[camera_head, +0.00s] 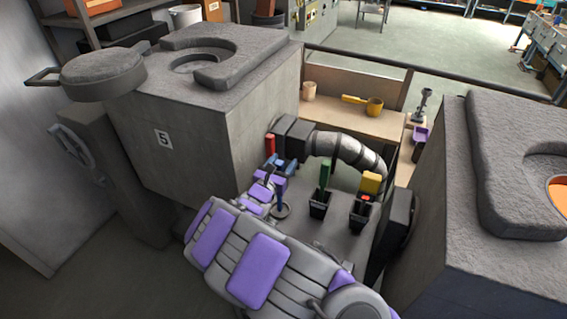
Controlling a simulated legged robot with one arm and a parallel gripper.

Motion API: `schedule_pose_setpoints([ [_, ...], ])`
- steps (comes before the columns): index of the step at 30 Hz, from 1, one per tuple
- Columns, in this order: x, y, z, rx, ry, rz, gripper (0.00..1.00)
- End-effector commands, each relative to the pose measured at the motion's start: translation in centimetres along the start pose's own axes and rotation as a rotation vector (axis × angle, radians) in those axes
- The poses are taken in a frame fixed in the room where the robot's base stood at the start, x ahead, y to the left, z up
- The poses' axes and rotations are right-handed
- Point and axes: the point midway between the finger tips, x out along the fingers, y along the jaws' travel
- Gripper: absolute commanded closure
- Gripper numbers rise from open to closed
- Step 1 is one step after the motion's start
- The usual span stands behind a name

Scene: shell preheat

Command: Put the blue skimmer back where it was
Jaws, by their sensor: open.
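My gripper (277,178), grey with purple pads, is small in view beyond my arm and reaches toward the back of the grey bench between the two furnace blocks. Its jaws are open. A blue upright handle (281,188), likely the blue skimmer, stands just right of the gripper above a round dark base (281,210). Whether it touches the gripper cannot be told. More blue parts (288,162) show at the gripper's far end, too small to identify. The skimmer's head is not visible.
Black holders with a green handle (325,174) and a yellow handle (370,183) stand right of the gripper. A ribbed duct (349,150) curves behind. Furnace block 5 (185,150) is at left, another block (490,270) at right. A wooden table (345,112) stands behind.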

Motion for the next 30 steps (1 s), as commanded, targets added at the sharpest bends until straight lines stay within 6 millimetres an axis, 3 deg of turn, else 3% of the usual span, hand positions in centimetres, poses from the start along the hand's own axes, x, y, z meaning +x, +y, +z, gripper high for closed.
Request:
schedule_pose_setpoints([
  [9,-6.0,0.1,0.3,-0.002,0.000,0.007,0.40],
  [16,-9.6,-0.2,0.1,0.001,0.003,0.003,0.40],
  [22,-11.1,-0.1,0.1,0.001,0.002,0.002,0.40],
  [30,-11.4,-0.1,0.0,0.002,0.002,0.000,0.40],
])
